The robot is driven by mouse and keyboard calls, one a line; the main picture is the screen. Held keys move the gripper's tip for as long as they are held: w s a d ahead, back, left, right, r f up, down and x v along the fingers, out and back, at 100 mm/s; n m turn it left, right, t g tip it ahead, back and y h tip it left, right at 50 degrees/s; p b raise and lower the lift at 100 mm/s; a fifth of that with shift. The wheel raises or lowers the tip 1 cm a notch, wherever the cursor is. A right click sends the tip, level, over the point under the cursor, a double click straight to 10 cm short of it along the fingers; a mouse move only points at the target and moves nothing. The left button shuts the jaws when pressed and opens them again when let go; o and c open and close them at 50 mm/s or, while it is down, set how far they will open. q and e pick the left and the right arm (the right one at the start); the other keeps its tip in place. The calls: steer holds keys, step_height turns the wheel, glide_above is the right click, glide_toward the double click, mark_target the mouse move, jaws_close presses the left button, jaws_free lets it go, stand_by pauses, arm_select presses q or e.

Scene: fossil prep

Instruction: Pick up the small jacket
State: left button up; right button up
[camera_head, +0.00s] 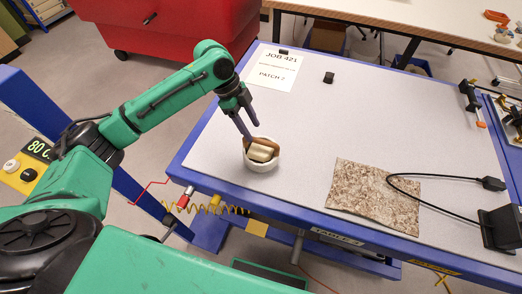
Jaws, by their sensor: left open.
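A small, round, white, bowl-like piece (262,164), which looks like the small jacket, rests on the pale table top near its left front edge. A brown rim and a cream block show inside it. My left gripper (250,130) comes in from the left and points down at the jacket's back left side. Its two fingers are apart with nothing seen between them. The tips are at or just above the jacket's rim; I cannot tell whether they touch it. My right gripper is not in view.
A speckled brown mat (374,196) lies right of the jacket, with a black cable (420,200) over it leading to a black box (501,228). A paper sign (275,72) and a small black block (328,78) lie farther back. The middle of the table (380,120) is clear.

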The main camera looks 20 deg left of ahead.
mark_target(259, 139)
arm_select(q)
steer(key=p+x, duration=0.1)
steer(key=x, duration=0.1)
steer(key=p+x, duration=0.1)
steer(key=x, duration=0.1)
steer(key=shift+w+d+f, duration=0.2)
steer(key=shift+d, duration=0.15)
steer(key=shift+d+f, duration=0.15)
steer(key=shift+f, duration=0.2)
steer(key=shift+s, duration=0.1)
steer(key=shift+f, duration=0.1)
jaws_close()
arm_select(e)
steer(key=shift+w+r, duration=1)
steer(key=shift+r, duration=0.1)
arm_select(q)
steer(key=shift+r, duration=0.2)
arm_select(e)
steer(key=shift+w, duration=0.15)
